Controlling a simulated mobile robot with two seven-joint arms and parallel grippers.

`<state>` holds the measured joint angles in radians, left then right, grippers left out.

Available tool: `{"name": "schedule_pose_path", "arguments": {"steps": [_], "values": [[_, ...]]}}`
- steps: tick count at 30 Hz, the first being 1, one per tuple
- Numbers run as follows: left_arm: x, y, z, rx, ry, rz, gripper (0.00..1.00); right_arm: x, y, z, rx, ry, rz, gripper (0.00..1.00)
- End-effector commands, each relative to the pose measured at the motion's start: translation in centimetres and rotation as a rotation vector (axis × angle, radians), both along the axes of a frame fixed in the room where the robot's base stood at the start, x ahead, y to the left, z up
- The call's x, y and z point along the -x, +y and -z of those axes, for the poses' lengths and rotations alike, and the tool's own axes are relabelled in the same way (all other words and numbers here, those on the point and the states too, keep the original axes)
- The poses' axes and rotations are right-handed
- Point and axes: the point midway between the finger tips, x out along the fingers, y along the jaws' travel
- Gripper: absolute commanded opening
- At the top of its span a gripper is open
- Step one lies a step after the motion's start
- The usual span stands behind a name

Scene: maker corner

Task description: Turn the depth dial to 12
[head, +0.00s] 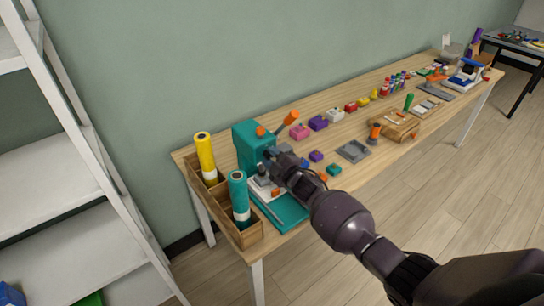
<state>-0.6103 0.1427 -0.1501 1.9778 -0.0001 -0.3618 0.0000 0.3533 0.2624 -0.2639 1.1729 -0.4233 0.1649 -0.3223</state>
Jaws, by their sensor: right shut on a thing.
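The teal drill press (249,146) stands at the left end of the workbench, with an orange-tipped lever (291,118) at its upper right and a small orange knob (261,131) on its head. My right gripper (271,155) reaches in from the lower right and is shut at the front of the press head, where the depth dial appears to be. The fingers and wrist hide the dial, so its marks and setting cannot be read. My left gripper is not in view.
A wooden tray (250,236) at the bench's left end holds a yellow cylinder (205,152) and a teal cylinder (238,191). Coloured blocks and a grey tray (353,151) lie right of the press. A white shelf (60,160) stands at left.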

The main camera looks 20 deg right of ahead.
Motion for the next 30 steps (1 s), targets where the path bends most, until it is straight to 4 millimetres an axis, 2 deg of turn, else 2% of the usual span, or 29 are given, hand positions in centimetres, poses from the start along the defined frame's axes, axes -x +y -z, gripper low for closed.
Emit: {"name": "schedule_pose_path", "arguments": {"steps": [20,21,24,25,30], "values": [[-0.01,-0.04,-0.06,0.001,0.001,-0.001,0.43,0.02,0.07,0.01,-0.053,0.020,-0.001,0.09],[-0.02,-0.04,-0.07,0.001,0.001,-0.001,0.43,0.01,0.06,0.01,-0.052,0.020,-0.001,0.39],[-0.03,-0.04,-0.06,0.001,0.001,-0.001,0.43,0.01,0.05,-0.01,-0.053,0.019,-0.001,0.54],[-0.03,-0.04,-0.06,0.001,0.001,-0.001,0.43,0.02,0.04,0.00,-0.053,0.019,-0.001,0.58],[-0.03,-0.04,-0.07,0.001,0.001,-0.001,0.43,0.01,0.02,-0.01,-0.053,0.019,-0.001,0.58]]}}
